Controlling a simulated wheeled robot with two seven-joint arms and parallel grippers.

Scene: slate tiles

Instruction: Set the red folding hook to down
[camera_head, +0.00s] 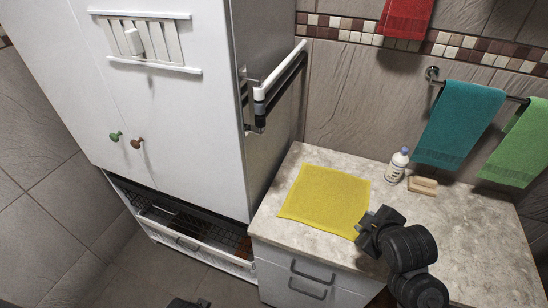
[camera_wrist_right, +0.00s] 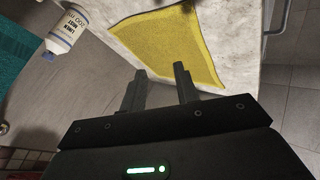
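I see no clearly red folding hook in either view. On the tall white cabinet's door in the head view, a small reddish-brown knob-like piece (camera_head: 136,143) sits beside a green one (camera_head: 115,136); I cannot tell whether either folds. My right gripper (camera_head: 372,220) is over the counter near the yellow cloth's right corner. In the right wrist view my right gripper (camera_wrist_right: 160,72) shows its two fingers apart with nothing between them. A dark piece at the bottom edge (camera_head: 188,303) may be my left gripper; its fingers cannot be made out.
The yellow cloth (camera_head: 325,197) lies on the stone counter (camera_head: 455,225). A white bottle (camera_head: 397,165) and a tan block (camera_head: 423,186) stand behind. A white-and-black rail (camera_head: 270,85) juts from the cabinet's side. A basket drawer (camera_head: 190,235) protrudes below. Towels, including a teal one (camera_head: 458,122), hang behind.

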